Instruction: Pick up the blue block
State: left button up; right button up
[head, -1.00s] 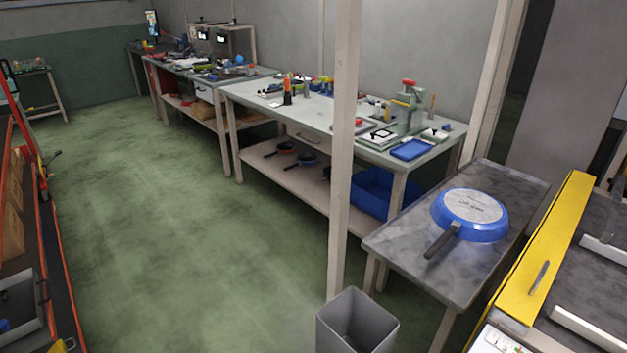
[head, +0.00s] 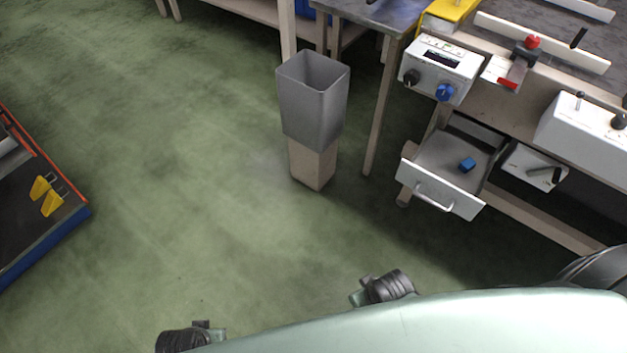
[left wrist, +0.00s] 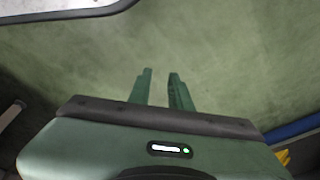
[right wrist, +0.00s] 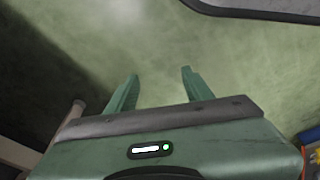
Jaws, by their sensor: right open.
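A small blue block (head: 467,165) lies in the open drawer (head: 440,189) under the workbench at the right of the head view. My left gripper (left wrist: 161,73) shows in the left wrist view with a gap between its fingers and nothing in it; green floor lies beyond. My right gripper (right wrist: 160,75) is open wider and empty in the right wrist view, also over floor. Neither wrist view shows the block. I cannot make out either gripper's fingers in the head view, so both are apart from the drawer.
A grey bin (head: 312,105) on a box-like stand is left of the drawer. A control box (head: 440,70) with a blue knob sits on the bench above it. A table leg (head: 378,110) stands between bin and drawer. A rack edge (head: 50,240) is at far left; the middle floor is clear.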

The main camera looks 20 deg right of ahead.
aim_at(468, 163)
jog(key=k, duration=0.1)
jog(key=z, duration=1.6)
jog(key=i+l, duration=0.1)
jog(key=l, duration=0.8)
